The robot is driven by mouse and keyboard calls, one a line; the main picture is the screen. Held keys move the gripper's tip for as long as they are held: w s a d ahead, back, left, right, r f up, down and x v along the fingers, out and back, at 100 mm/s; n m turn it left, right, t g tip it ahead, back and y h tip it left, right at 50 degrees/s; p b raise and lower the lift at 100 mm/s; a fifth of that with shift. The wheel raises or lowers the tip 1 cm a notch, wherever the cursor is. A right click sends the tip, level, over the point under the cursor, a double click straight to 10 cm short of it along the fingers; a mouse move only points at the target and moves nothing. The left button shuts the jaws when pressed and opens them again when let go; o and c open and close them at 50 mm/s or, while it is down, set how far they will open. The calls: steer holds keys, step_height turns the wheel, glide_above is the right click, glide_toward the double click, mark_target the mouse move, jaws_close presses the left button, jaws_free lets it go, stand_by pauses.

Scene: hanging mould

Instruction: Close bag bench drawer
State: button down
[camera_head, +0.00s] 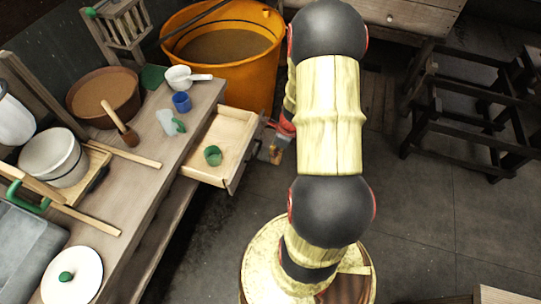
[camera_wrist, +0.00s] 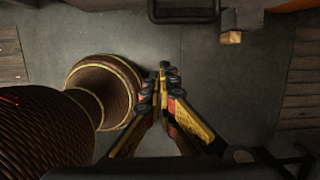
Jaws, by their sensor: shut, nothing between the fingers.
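The bench drawer (camera_head: 237,120) is pulled out from the right side of the wooden bench (camera_head: 140,185) in the head view. It is a pale wooden box, and a small green cup (camera_head: 212,155) stands inside it. My gripper (camera_head: 275,156) is just to the right of the drawer's front panel, partly hidden behind my arm. A small gap seems to show between them, but contact cannot be told for sure. In the wrist view my gripper (camera_wrist: 165,75) has its fingertips together with nothing between them. The drawer is not clearly recognisable there.
An orange bucket (camera_head: 262,75) stands on the floor behind the drawer. A brown bowl (camera_head: 105,97), a blue cup (camera_head: 181,102) and a white lid (camera_head: 72,277) are on the bench. A dark wooden rack (camera_head: 470,105) stands at right. Floor between is clear.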

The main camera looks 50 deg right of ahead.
steer(key=w+a+f+b, duration=0.2)
steer(key=w+f+b, duration=0.2)
steer(key=f, duration=0.5)
steer(key=shift+w+a, duration=0.15)
steer(key=shift+w, duration=0.5)
steer(key=shift+w+r, duration=0.1)
steer(key=w+a+p, duration=0.3)
steer(key=w+p, duration=0.2)
steer(key=w, duration=0.2)
steer(key=w+a+p, duration=0.3)
steer(key=w+p, duration=0.2)
steer(key=w, duration=0.2)
steer(key=w+a+p, duration=0.3)
steer(key=w+p, duration=0.2)
steer(key=w, duration=0.2)
steer(key=shift+w+r, duration=0.1)
steer(key=shift+w, duration=0.25)
steer(key=shift+w+a+p, duration=0.2)
steer(key=shift+w+p, duration=0.1)
steer(key=shift+w, duration=0.15)
steer(key=shift+w+a+p, duration=0.2)
steer(key=shift+w+p, duration=0.05)
steer(key=shift+w, duration=0.2)
